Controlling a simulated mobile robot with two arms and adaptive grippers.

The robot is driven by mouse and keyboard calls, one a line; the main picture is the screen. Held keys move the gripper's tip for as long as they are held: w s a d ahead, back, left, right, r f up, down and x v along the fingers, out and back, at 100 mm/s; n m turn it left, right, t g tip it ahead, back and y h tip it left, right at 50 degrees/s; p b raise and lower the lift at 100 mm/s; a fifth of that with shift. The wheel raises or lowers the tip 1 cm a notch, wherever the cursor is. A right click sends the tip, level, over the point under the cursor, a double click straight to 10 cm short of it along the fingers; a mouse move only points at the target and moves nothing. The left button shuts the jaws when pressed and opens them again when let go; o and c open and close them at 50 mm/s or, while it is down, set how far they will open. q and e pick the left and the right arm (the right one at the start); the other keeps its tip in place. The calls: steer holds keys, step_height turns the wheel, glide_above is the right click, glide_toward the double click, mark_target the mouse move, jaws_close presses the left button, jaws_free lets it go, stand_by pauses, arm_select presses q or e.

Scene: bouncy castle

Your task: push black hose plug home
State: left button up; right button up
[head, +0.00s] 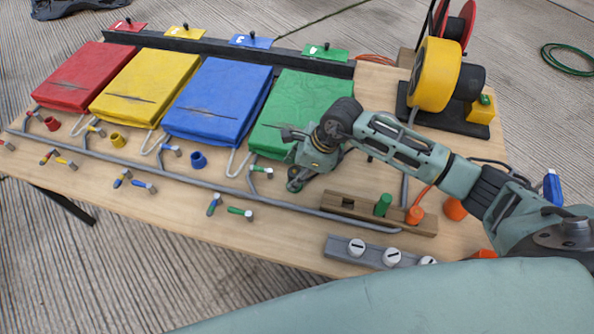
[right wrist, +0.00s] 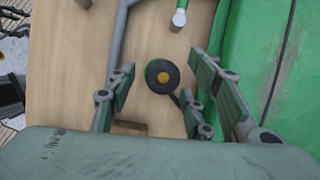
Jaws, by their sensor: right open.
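My right gripper (head: 296,178) is open over the table, just in front of the green mat (head: 310,100). Its fingers stand on both sides of the black piece in the right wrist view (right wrist: 160,92), apart from it. In the head view the gripper hides the black piece. I cannot tell how deep it sits. My left gripper is not in view.
A grey pipe (head: 190,176) with coloured valves runs along the table (head: 120,205). A wooden block (head: 345,204) with a green peg (head: 383,205) and a grey strip with white knobs (head: 357,247) lie at the front.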

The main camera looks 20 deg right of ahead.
steer(key=v, duration=0.8)
stand_by(0.4)
